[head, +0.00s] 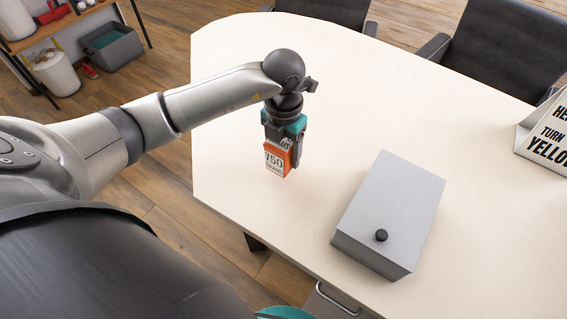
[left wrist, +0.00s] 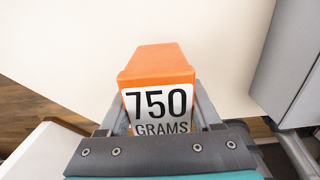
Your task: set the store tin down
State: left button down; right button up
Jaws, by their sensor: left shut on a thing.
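The store tin (head: 276,160) is orange with a white label reading "750 GRAMS". My left gripper (head: 284,150) points down and is shut on it, over the left part of the cream table (head: 330,65). In the left wrist view the tin (left wrist: 155,62) sits between the fingers, its label facing the camera. The gripper's palm hides part of the tin. I cannot tell whether the tin's underside touches the tabletop. My right gripper is not in view.
A grey box (head: 393,205) with a black knob stands on the table to the right of the tin. A sign (head: 548,135) stands at the right edge. Dark chairs (head: 508,45) are at the far side. The tabletop behind the tin is clear.

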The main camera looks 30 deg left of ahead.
pick_arm(q)
jog(key=shift+f, duration=0.2)
notch_tip(320, 180, down, 3)
jog(key=shift+f+b, duration=0.2)
jog(key=shift+b, duration=0.3)
jog(key=shift+w+f, duration=0.1)
jog(key=shift+f, duration=0.2)
jog(key=shift+c, duration=2.4)
grip_release()
jog(key=shift+f, duration=0.1)
jog(key=o, duration=0.4)
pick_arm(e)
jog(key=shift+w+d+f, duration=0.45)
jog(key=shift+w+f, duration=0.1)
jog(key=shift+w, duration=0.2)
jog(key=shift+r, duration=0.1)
